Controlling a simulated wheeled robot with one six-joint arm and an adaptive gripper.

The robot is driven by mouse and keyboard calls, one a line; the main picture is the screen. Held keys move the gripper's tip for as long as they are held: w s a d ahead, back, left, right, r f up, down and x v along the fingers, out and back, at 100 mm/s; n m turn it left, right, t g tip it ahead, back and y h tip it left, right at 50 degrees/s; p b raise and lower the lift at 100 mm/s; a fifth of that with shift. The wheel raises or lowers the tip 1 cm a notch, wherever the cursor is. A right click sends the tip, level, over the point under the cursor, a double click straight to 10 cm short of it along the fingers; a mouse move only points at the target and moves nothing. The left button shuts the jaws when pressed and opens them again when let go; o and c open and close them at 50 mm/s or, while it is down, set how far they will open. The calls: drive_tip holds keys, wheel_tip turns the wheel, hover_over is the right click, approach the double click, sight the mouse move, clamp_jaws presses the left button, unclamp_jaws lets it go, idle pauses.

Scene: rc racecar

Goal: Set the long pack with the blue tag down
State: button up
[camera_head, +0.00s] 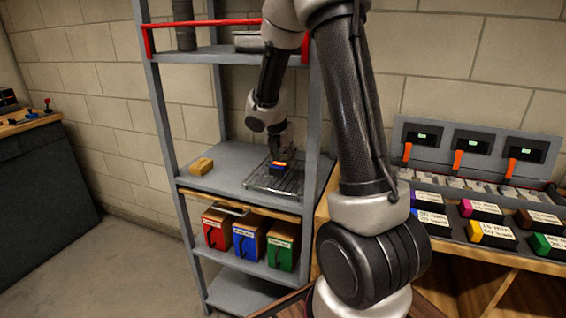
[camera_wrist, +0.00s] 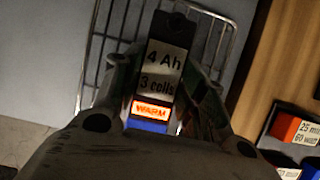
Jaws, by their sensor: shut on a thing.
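The long pack (camera_wrist: 165,70) is dark with a white label reading "4 Ah 3 cells", an orange "WARM" strip and a blue tag (camera_wrist: 147,125) near my palm. My gripper (camera_wrist: 162,90) is shut on it, one finger along each long side. In the head view my gripper (camera_head: 283,157) points down over the wire rack (camera_head: 263,188) on the middle shelf, with the pack (camera_head: 278,169) at its tip. The pack is over the rack's bars; I cannot tell whether it touches them. The rack (camera_wrist: 103,45) also shows behind the pack in the wrist view.
A tan block (camera_head: 201,166) lies left on the same shelf (camera_head: 225,160). Red, blue and green boxes (camera_head: 250,243) stand on the shelf below. A shelf post (camera_head: 313,120) is right of the rack. A bench with chargers (camera_head: 460,150) and several coloured packs stands right.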

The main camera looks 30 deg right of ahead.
sight(281, 161)
drive_tip(key=shift+f, duration=0.85)
drive_tip(key=shift+f, duration=0.15)
drive_tip(key=o, duration=1.3)
drive_tip(key=shift+a+r, duration=0.15)
drive_tip(key=shift+r, duration=0.3)
drive_tip(key=v, duration=0.5)
drive_tip(key=shift+s+a+f, duration=0.2)
drive_tip(key=shift+s+a, duration=0.15)
drive_tip(key=shift+a, duration=0.05)
drive_tip(key=s+a, duration=0.4)
drive_tip(key=a, duration=0.1)
drive_tip(key=s+a, duration=0.2)
drive_tip(key=a, duration=0.1)
drive_tip(key=shift+s+a+f, duration=0.1)
drive_tip(key=shift+s+a, duration=0.15)
drive_tip(key=shift+s, duration=0.1)
